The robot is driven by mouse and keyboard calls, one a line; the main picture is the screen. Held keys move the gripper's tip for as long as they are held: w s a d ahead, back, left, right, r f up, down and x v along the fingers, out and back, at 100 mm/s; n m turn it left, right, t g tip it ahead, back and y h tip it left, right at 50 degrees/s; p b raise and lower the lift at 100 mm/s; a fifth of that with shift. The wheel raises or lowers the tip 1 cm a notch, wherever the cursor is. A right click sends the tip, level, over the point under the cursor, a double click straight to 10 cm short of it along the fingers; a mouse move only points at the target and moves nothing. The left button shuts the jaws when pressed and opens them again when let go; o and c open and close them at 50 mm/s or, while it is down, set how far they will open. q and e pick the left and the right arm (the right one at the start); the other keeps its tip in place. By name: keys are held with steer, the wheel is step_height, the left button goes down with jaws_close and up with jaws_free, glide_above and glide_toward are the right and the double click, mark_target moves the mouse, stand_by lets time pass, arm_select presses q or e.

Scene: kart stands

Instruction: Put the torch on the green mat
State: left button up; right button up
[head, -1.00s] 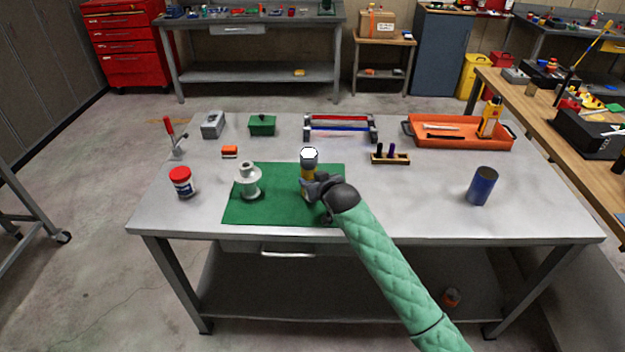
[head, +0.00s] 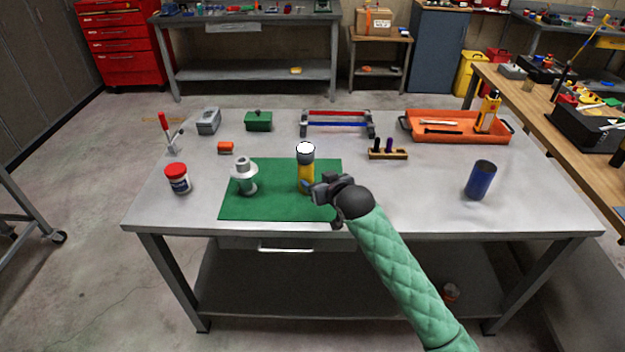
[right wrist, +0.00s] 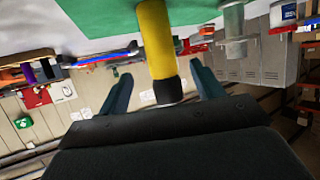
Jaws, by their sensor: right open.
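The torch (head: 306,178) is yellow with a dark collar and a white lens on top. It stands upright on the green mat (head: 270,207), toward the mat's right side. My right gripper (head: 318,190) is open just to the right of the torch. In the right wrist view, the yellow torch body (right wrist: 156,40) with its dark end shows ahead of the spread fingers, with clear space beside each finger. That view appears upside down. The mat shows at its upper edge (right wrist: 85,12). My left gripper is not in view.
A grey-white spool-like part (head: 244,178) stands on the mat's left half. A red-capped jar (head: 177,180) is farther left, and a blue cylinder (head: 480,181) stands at the right. An orange tray (head: 460,135) and a rack (head: 337,126) lie behind. The table between mat and cylinder is clear.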

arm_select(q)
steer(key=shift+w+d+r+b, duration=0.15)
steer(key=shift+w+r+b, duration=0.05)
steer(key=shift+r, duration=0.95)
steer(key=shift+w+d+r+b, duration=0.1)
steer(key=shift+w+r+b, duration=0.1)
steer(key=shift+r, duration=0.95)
arm_select(e)
steer(key=shift+v, duration=2.55)
